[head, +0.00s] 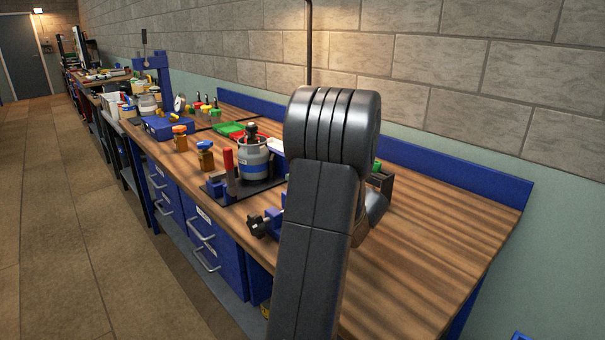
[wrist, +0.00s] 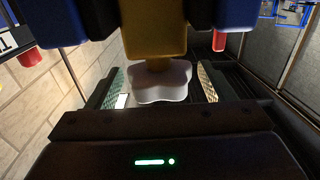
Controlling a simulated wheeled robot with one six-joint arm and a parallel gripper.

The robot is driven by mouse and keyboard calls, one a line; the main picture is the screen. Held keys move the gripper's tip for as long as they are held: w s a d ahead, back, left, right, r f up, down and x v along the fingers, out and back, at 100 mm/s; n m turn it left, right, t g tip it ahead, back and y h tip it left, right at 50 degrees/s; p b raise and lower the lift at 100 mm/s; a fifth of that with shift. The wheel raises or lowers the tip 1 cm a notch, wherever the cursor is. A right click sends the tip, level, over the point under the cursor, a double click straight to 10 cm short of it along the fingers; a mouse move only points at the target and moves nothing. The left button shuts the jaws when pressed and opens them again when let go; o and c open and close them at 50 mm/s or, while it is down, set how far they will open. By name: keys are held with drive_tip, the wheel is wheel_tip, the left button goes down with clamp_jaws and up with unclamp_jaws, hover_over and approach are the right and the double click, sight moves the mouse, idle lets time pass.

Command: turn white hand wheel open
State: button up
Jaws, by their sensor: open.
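The white hand wheel (wrist: 160,84) is in the middle of the wrist view, a lobed knob on the end of a brass-yellow valve body (wrist: 153,30). My gripper (wrist: 162,77) is open, with one textured finger pad on the left of the wheel and one on the right. The wheel lies between the pads, with a visible gap on each side; whether either pad touches it I cannot tell for sure. In the head view my own arm covers the gripper, and I cannot make out the white wheel there.
Blue parts with red ends flank the valve in the wrist view, left (wrist: 32,58) and right (wrist: 219,40). In the head view a blue-capped valve (head: 205,156), an orange-capped valve (head: 180,138) and a grey-blue canister (head: 253,160) stand on the wooden bench (head: 440,240). The bench's right part is clear.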

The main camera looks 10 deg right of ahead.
drive_tip(key=v, duration=1.1)
drive_tip(key=shift+s, duration=0.4)
drive_tip(key=shift+w+d, duration=0.1)
drive_tip(key=x, duration=1.3)
drive_tip(key=shift+w, duration=0.3)
